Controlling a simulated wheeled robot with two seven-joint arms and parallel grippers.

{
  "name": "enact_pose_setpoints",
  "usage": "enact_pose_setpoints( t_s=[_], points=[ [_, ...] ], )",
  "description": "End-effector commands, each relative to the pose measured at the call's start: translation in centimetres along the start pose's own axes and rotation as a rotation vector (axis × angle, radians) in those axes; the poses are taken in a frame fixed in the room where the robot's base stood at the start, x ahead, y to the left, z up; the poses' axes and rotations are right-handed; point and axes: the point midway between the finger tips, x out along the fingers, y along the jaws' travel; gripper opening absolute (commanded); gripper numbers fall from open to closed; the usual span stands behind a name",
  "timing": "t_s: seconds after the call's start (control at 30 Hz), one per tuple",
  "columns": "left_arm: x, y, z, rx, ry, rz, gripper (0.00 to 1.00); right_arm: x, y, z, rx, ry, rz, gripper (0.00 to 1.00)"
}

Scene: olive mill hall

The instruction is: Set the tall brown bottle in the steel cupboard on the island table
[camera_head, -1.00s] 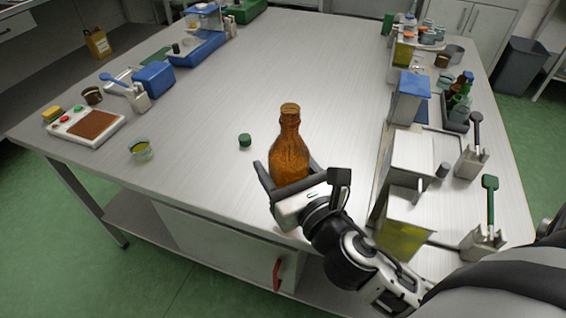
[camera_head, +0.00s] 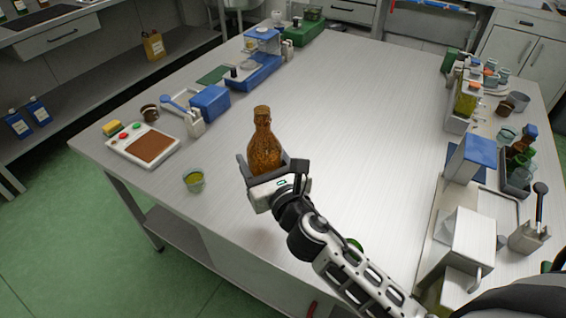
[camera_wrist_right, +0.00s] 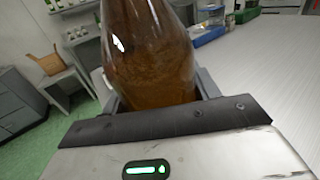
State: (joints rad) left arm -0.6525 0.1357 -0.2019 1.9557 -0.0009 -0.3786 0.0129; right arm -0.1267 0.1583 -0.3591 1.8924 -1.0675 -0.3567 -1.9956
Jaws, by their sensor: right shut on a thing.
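The tall brown bottle (camera_head: 264,145) is upright in my right gripper (camera_head: 270,168), which is shut around its lower part. In the head view they are over the near left part of the steel island table (camera_head: 345,120). In the right wrist view the brown bottle (camera_wrist_right: 150,60) fills the space between the fingers. I cannot tell whether its base touches the tabletop. The red handle (camera_head: 312,309) under the table's near edge is only partly in view. My left gripper is not in view.
A small cup of yellow-green liquid (camera_head: 194,180) stands left of the bottle. A white tray with a brown pad (camera_head: 146,146) and a blue box (camera_head: 210,102) lie along the left edge. Boxes, a bottle rack (camera_head: 518,172) and tools crowd the right side. The table's middle is clear.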

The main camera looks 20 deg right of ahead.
Motion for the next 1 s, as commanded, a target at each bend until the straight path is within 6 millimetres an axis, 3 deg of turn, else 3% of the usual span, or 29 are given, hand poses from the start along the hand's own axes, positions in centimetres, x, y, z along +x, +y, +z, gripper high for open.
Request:
enact_pose_setpoints(
  t_s=[0.03, 0.17, 0.7, 1.0],
  points=[
    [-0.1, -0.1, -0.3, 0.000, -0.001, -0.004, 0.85, 0.5, 0.3, 0.7, 0.000, -0.007, 0.004, 0.04],
    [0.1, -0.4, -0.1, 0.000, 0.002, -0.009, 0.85, 0.9, 0.6, 0.3, 0.001, -0.005, 0.010, 0.04],
    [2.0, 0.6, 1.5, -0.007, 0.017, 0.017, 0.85, 0.9, 0.6, -4.6, 0.001, -0.006, 0.010, 0.04],
    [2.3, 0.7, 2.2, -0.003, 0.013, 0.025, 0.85, 0.9, 0.5, -6.0, 0.001, -0.006, 0.010, 0.04]
  ],
)
